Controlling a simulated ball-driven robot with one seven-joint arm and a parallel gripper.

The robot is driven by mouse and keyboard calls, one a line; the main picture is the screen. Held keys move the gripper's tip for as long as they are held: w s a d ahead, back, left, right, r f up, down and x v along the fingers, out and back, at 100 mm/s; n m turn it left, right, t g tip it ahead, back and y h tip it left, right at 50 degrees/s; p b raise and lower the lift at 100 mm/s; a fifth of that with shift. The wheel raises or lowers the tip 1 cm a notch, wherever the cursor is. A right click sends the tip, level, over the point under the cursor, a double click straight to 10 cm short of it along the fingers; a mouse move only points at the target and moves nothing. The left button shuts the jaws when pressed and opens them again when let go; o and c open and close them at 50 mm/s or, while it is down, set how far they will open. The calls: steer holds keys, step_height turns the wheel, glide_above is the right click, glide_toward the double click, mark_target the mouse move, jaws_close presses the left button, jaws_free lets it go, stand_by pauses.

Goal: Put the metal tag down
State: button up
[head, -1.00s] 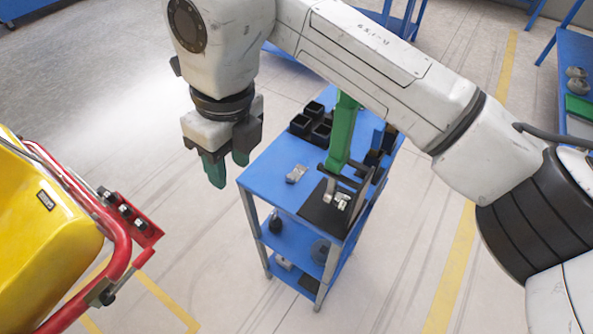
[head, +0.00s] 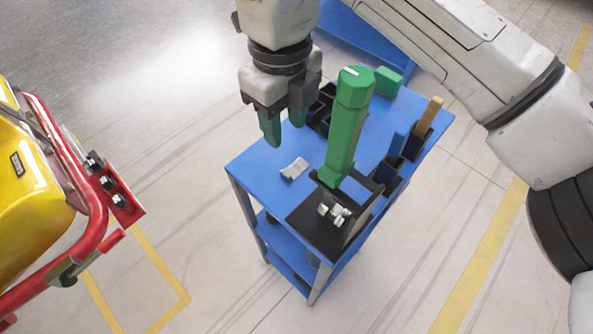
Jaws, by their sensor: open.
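A small silver metal tag (head: 294,168) lies on the blue tabletop (head: 250,172), near its left edge. It is slightly bent or folded in look; its details are too small to tell. My gripper (head: 284,132) points down above the tabletop, behind the tag in the picture. Its green-tipped fingers are apart, with nothing visible between them. The gripper does not touch the tag.
Black bins (head: 320,108) stand behind. A yellow car with red bars (head: 110,190) is at left.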

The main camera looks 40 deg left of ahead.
steer(key=b, duration=0.4)
glide_above(290, 176)
step_height(290, 176, down, 5)
steer(key=f, duration=0.5)
steer(key=shift+s+f, duration=0.1)
steer(key=shift+s, duration=0.2)
steer(key=shift+w+f, duration=0.15)
steer(key=shift+f, duration=1.15)
steer(key=shift+w+f, duration=0.1)
steer(key=shift+f, duration=1.2)
steer(key=shift+c, duration=0.2)
jaws_close()
